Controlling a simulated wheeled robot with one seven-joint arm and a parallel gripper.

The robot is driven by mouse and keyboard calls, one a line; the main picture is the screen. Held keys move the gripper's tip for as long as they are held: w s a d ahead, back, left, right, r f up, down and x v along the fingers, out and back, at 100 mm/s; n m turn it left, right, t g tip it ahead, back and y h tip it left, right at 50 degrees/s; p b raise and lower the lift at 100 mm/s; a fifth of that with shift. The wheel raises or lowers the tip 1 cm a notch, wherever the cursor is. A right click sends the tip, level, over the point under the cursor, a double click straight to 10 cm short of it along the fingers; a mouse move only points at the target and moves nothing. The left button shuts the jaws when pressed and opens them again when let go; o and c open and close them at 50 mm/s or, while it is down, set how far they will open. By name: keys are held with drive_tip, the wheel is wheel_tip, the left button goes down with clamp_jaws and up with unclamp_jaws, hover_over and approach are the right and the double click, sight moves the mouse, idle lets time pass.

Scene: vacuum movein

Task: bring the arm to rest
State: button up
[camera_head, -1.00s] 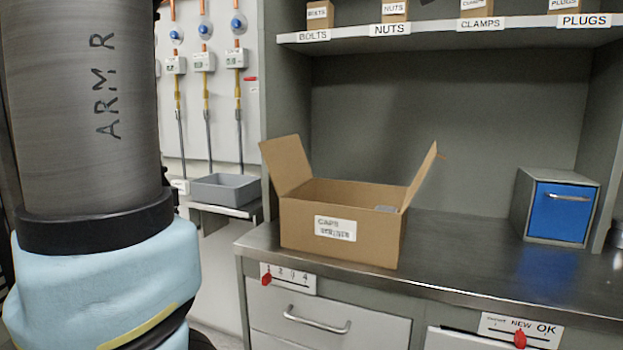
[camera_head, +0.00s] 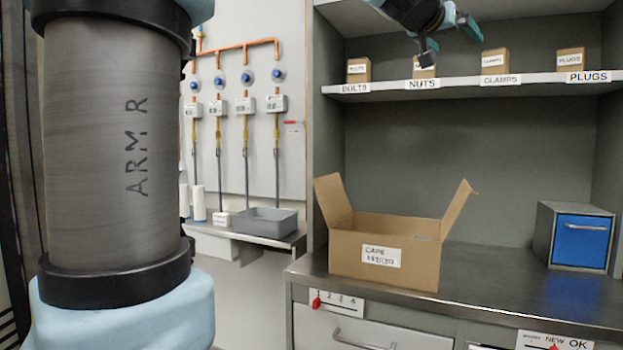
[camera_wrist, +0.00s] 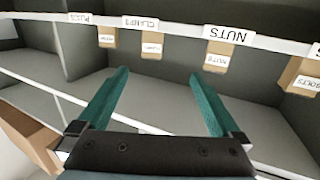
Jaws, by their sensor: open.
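My gripper (camera_head: 450,36) shows at the top of the head view, in front of the shelf and above the nuts label. Its two green fingers are apart in the wrist view (camera_wrist: 160,76), with nothing between them. A forearm part of my arm, marked ARM R (camera_head: 135,150), fills the left of the head view. The middle of the arm's path to the gripper is out of view.
An open cardboard box (camera_head: 385,250) stands on the metal counter (camera_head: 480,285), left of a blue-fronted drawer box (camera_head: 580,238). Small labelled boxes line the shelf (camera_head: 455,88). A grey bin (camera_head: 262,225) and several pipes are behind at left. The counter's middle right is clear.

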drive_tip(key=w+a+f+n+g+y+p, duration=0.1)
drive_tip(key=w+a+f+y+p, duration=0.1)
drive_tip(key=a+f, duration=0.5)
drive_tip(key=w+a+f+n+g+y+p, duration=0.1)
drive_tip(key=a+f+n+y, duration=0.15)
drive_tip(key=f, duration=0.85)
drive_tip(key=w+a+f+g+y+p, duration=0.25)
drive_tip(key=a+f, duration=0.35)
drive_tip(key=f, duration=0.3)
drive_tip(key=s+a+f+n+g+y+p, duration=0.3)
drive_tip(key=s+a+f+n+g+y, duration=0.1)
drive_tip(key=s+a+f, duration=1.4)
drive_tip(key=shift+s+a+f+g+y+p, duration=0.4)
drive_tip(key=shift+a+f+g+y, duration=0.25)
drive_tip(key=shift+a+g, duration=0.3)
drive_tip(key=shift+n, duration=0.25)
